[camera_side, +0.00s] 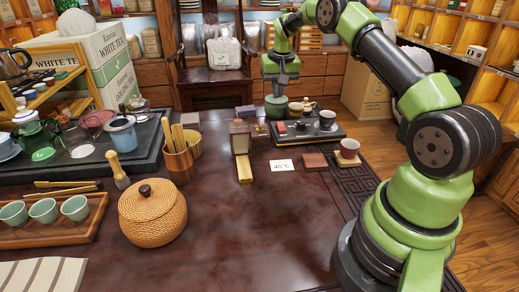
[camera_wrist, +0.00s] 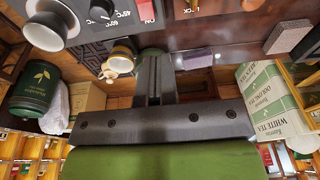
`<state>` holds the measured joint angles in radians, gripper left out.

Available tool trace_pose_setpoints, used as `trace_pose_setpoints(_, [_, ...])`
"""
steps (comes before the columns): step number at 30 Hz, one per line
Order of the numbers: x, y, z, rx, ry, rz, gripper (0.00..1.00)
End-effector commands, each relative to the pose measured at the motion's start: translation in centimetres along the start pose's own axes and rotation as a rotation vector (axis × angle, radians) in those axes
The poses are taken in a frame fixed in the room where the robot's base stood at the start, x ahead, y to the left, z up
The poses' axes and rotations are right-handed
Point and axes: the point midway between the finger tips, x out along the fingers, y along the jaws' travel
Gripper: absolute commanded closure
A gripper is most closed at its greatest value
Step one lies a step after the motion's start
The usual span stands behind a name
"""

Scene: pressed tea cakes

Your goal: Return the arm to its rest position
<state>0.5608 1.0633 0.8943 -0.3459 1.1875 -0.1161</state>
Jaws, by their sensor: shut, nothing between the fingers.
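My gripper (camera_side: 281,90) hangs from my green arm near the back edge of the dark table (camera_side: 240,215), with its fingers pointing down. In the wrist view my gripper's two dark fingers (camera_wrist: 153,72) are together with nothing between them.
A lidded wicker basket (camera_side: 152,215), a wooden tool holder (camera_side: 181,160) and a tray of green cups (camera_side: 42,209) stand on the left. The front centre is clear.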

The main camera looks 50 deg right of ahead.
Motion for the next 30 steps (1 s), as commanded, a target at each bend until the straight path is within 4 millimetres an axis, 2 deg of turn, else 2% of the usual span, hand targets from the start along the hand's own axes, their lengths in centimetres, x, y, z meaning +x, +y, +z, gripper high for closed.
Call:
trace_pose_setpoints(1, [-2.3, -1.2, 0.3, -0.019, 0.02, -0.017, 1.0])
trace_pose_setpoints(4, [-6.9, -3.5, 1.8, -0.057, 0.056, -0.057, 1.0])
trace_pose_setpoints(8, [-12.6, -6.0, 5.2, -0.106, 0.099, -0.115, 1.0])
trace_pose_setpoints(12, [-17.8, -7.6, 9.9, -0.158, 0.143, -0.181, 1.0])
trace_pose_setpoints(15, [-20.7, -8.0, 13.8, -0.193, 0.171, -0.231, 1.0])
trace_pose_setpoints(18, [-22.9, -7.8, 17.9, -0.228, 0.198, -0.283, 1.0])
trace_pose_setpoints(22, [-24.5, -6.8, 23.4, -0.272, 0.228, -0.351, 1.0])
trace_pose_setpoints(27, [-24.6, -5.0, 29.3, -0.319, 0.257, -0.435, 1.0])
trace_pose_setpoints(30, [-24.1, -4.1, 31.6, -0.337, 0.266, -0.469, 1.0])
